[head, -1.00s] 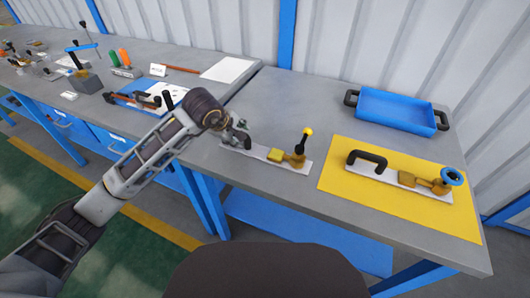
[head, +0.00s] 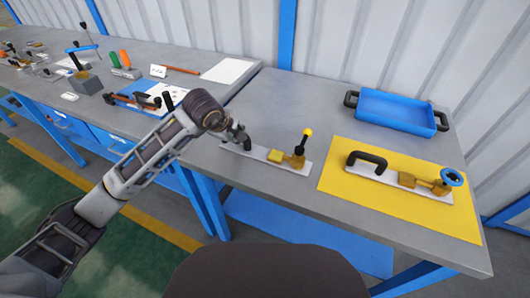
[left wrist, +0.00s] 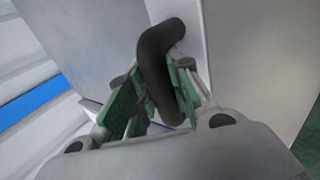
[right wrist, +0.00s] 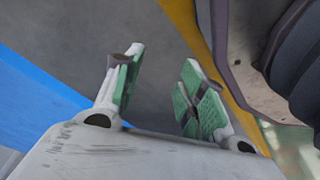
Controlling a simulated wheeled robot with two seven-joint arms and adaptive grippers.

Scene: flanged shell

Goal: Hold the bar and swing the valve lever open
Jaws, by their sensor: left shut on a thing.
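A white plate (head: 265,154) lies on the grey table, carrying a brass valve (head: 294,159) with an upright lever that ends in a yellow knob (head: 307,132). The black bar (left wrist: 163,62) at the plate's left end shows as a bent handle in the left wrist view. My left gripper (head: 241,141) is shut on this bar; its green pads (left wrist: 157,105) lie on both sides of it. In the head view the gripper mostly hides the bar. My right gripper (right wrist: 158,95) shows only in its own wrist view, open and empty, away from the plate.
A yellow mat (head: 345,207) to the right bears a second plate with a black handle (head: 366,159) and a blue handwheel (head: 452,177). A blue tray (head: 395,112) stands behind. Tools and a paper sheet (head: 228,70) lie on the left bench.

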